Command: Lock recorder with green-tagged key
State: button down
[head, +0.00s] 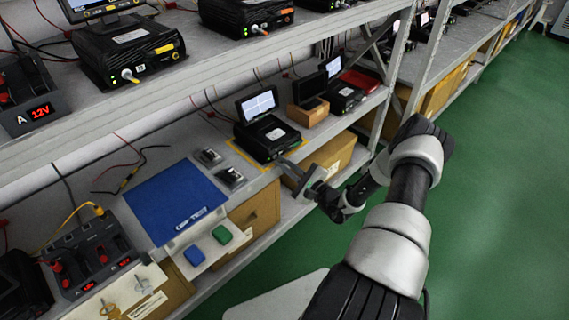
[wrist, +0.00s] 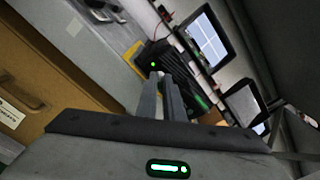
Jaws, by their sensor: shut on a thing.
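The recorder (head: 265,137) is a black box with a raised lit screen, on the middle shelf near its front edge, over a yellow outline. In the wrist view, the recorder (wrist: 180,65) shows a green light, with its screen above right. My gripper (head: 283,163) is at the recorder's front, its fingers pointing at it. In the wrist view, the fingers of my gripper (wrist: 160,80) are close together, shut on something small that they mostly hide. I cannot make out a key or its tag there. I cannot tell whether the fingertips touch the recorder.
A blue mat (head: 175,200) lies left of the recorder. A green pad (head: 222,235) and a blue pad (head: 195,255) sit on a white plate. Cardboard boxes (head: 325,160) stand under the shelf. A rack post (head: 390,85) rises to the right. The green floor is open.

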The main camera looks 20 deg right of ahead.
jog(key=shift+s+f+n, duration=0.1)
jog(key=shift+n, duration=0.3)
jog(key=c, duration=2.3)
grip_release()
jog(key=shift+o, duration=0.2)
jog(key=p+v, duration=0.2)
jog(key=v, duration=1.5)
jog(key=shift+s, duration=0.15)
jog(key=shift+d, duration=0.1)
